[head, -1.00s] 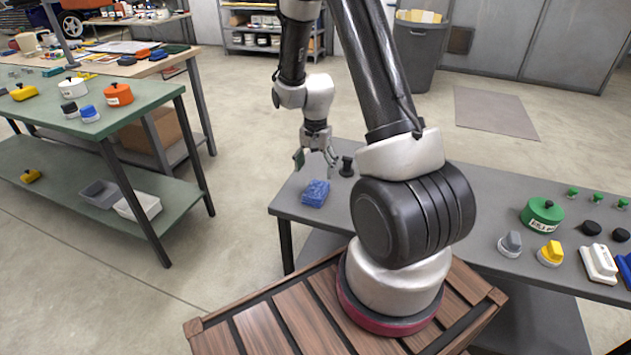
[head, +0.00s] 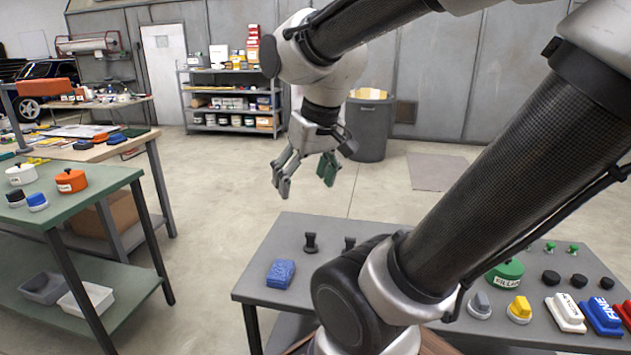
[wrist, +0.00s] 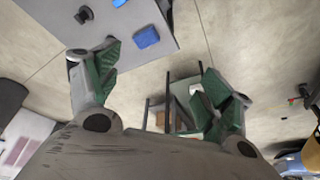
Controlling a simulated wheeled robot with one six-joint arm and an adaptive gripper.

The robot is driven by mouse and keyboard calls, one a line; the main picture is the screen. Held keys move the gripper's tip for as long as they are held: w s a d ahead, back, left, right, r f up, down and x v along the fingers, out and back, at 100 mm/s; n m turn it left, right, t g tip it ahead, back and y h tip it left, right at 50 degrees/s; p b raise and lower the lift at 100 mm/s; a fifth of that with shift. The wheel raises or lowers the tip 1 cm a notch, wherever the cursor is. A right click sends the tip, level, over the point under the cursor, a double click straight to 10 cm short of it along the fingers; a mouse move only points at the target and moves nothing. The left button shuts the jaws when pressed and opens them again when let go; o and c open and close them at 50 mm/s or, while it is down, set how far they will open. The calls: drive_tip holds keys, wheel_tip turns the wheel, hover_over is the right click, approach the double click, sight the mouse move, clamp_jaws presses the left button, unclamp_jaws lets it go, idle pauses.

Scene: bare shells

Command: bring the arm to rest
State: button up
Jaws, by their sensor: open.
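My gripper (head: 306,174) hangs open and empty in the air above the far left edge of the grey table (head: 262,249). Its fingers are spread, with green pads. In the wrist view my gripper (wrist: 160,85) shows its two fingers wide apart with nothing between them. A blue sponge-like block (head: 281,274) lies on the table's left end, well below the gripper, and it also shows in the wrist view (wrist: 146,37).
Two black knobs (head: 310,242) stand near the sponge. A green lidded pot (head: 504,271), a yellow-topped piece (head: 519,308) and other small items fill the table's right side. A green bench (head: 100,178) stands left. A grey bin (head: 370,130) stands behind on open floor.

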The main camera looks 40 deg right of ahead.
drive_tip(key=shift+n, duration=0.7)
drive_tip(key=s, duration=0.2)
drive_tip(key=s+r, duration=0.1)
drive_tip(key=s, duration=0.1)
drive_tip(key=shift+a, duration=0.15)
drive_tip(key=shift+w, duration=0.1)
drive_tip(key=shift+c, duration=0.5)
